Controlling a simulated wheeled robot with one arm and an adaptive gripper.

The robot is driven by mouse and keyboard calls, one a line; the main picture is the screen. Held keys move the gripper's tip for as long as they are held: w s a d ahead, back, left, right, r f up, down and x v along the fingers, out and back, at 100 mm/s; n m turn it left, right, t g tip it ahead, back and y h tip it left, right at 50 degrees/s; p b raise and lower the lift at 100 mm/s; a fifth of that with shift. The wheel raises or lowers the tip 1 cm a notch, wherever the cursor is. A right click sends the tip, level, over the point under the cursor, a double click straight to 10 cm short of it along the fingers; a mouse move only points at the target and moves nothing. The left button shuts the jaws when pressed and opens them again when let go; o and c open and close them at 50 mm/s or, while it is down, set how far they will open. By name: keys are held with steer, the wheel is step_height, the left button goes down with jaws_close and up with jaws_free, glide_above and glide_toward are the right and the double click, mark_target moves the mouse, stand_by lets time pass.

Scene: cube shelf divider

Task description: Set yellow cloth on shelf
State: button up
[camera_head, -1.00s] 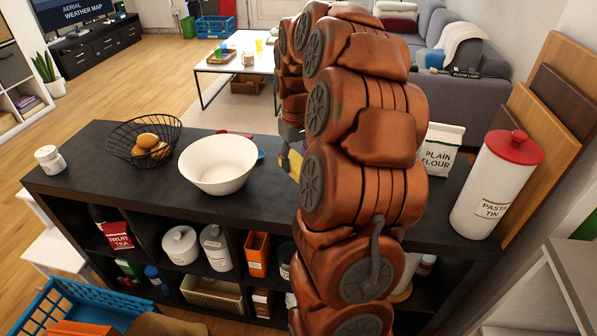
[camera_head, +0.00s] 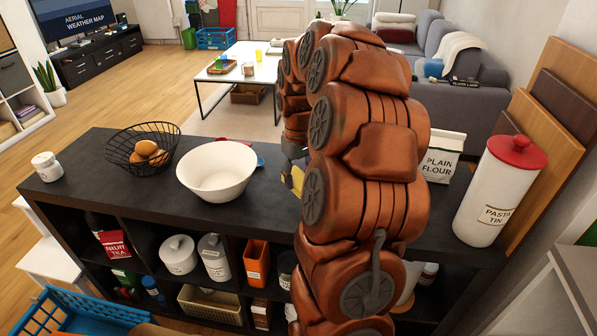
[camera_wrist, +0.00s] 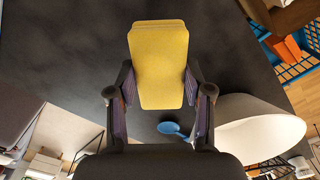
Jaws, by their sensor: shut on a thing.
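The yellow cloth (camera_wrist: 160,60) is a folded, thick rectangular pad, held between the two fingers of my gripper (camera_wrist: 160,88) in the wrist view. The gripper is shut on it, and the dark shelf top lies beyond it. In the head view only a small yellow patch (camera_head: 297,178) shows at the left edge of my arm; my gripper is mostly hidden there. The dark shelf unit (camera_head: 85,192) has a flat top and open compartments in front. I cannot tell the gap between cloth and shelf top.
On the top stand a wire basket of brown round items (camera_head: 143,148), a white bowl (camera_head: 217,172), a white jar (camera_head: 47,166), a flour bag (camera_head: 441,158) and a pasta tin (camera_head: 497,195). A blue utensil (camera_wrist: 172,128) lies near the bowl. The front compartments hold several containers.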

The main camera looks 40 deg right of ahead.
steer(key=shift+f+b, duration=0.95)
steer(key=shift+f, duration=1.7)
steer(key=shift+f, duration=0.35)
steer(key=o, duration=1.1)
steer(key=shift+o, duration=0.3)
steer(key=o, duration=0.5)
steer(key=shift+r, duration=0.1)
steer(key=shift+r+p, duration=1)
steer(key=shift+r, duration=2.9)
